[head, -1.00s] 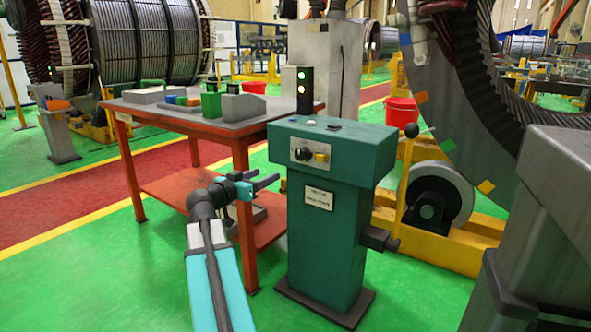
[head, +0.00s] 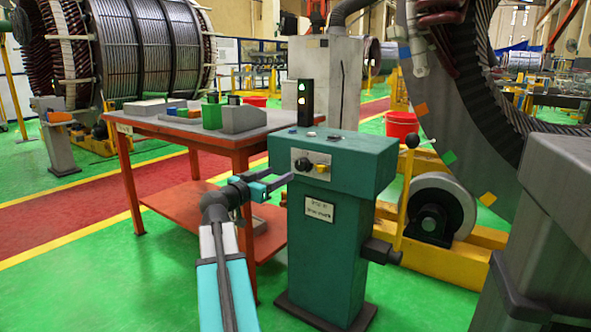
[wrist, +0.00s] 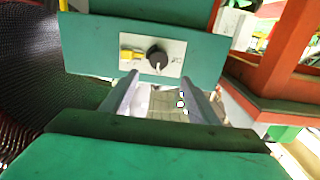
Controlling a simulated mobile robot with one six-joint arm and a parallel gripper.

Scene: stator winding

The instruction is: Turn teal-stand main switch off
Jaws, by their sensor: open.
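The teal stand (head: 322,240) stands upright in the middle of the head view. A pale panel on its front face bears a black rotary knob (head: 303,164) and a yellow switch (head: 321,168) beside it. In the wrist view the knob (wrist: 157,58) has a white pointer mark, and the yellow part (wrist: 130,55) is to its left. My gripper (head: 283,185) is open, with its fingers close to the stand's front left. In the wrist view my gripper's fingers (wrist: 160,82) are spread with nothing between them, pointing toward the knob. Contact with the panel does not show.
A red table (head: 187,128) with small boxes stands behind and left of the stand. A signal tower (head: 305,102) with lit lamps rises behind the stand's top. A yellow frame with a grey wheel (head: 440,205) is at the right.

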